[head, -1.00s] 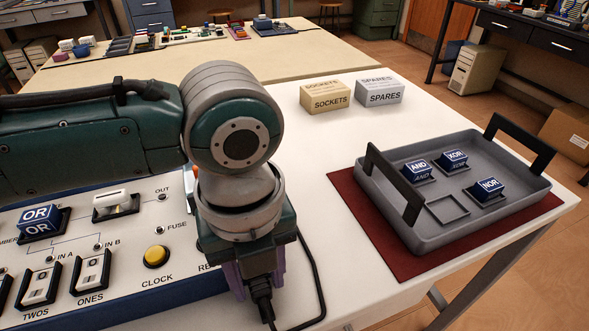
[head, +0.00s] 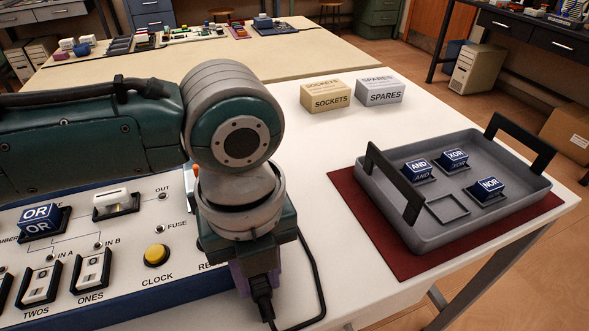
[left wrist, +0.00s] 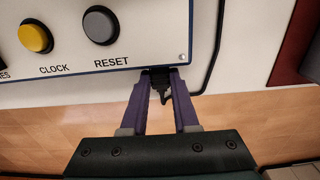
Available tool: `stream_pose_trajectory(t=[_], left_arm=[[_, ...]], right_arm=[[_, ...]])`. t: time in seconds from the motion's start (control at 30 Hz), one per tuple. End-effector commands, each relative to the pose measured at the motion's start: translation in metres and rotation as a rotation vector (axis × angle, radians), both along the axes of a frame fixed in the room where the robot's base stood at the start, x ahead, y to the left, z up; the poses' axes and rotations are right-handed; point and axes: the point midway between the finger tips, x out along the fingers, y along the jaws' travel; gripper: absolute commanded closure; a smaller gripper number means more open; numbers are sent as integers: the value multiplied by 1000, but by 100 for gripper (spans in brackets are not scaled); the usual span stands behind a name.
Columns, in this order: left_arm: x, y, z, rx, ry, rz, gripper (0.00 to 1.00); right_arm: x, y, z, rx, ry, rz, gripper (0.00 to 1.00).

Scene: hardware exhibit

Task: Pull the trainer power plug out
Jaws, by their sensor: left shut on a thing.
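The trainer (head: 126,258) is a white panel with a blue edge at the lower left of the head view. The black power plug (head: 262,292) is at its right end, with a black cord. In the left wrist view the plug (left wrist: 160,84) is at the trainer's near edge, below the RESET button (left wrist: 100,25). My left gripper (left wrist: 160,74) points at that edge, its purple fingers shut on the plug from both sides. In the head view my left gripper (head: 250,278) partly hides the plug. How deep the plug sits cannot be told. My right gripper is not in view.
A black cord (head: 318,275) loops over the white table right of my gripper. A grey tray (head: 420,235) with blue blocks stands on a dark red mat (head: 352,215). SOCKETS (head: 325,97) and SPARES (head: 379,92) boxes stand behind. The table between is clear.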

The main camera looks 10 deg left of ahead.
Motion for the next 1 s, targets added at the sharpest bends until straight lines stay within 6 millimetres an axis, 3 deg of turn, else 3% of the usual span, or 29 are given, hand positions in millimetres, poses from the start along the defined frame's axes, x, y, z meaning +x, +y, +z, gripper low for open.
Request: stream_pose_trajectory(t=[0.47, 0.7, 0.97, 1.0], left_arm=[[0, 0, 0, 1, 1, 0, 100], [-18, -12, 5, 0, 4, -1, 100], [-21, -15, 0, -2, 3, -1, 100], [-21, -15, 0, -3, 4, -1, 69]], right_arm=[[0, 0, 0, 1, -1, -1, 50], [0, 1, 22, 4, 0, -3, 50], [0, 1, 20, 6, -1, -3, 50], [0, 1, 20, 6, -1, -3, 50]])
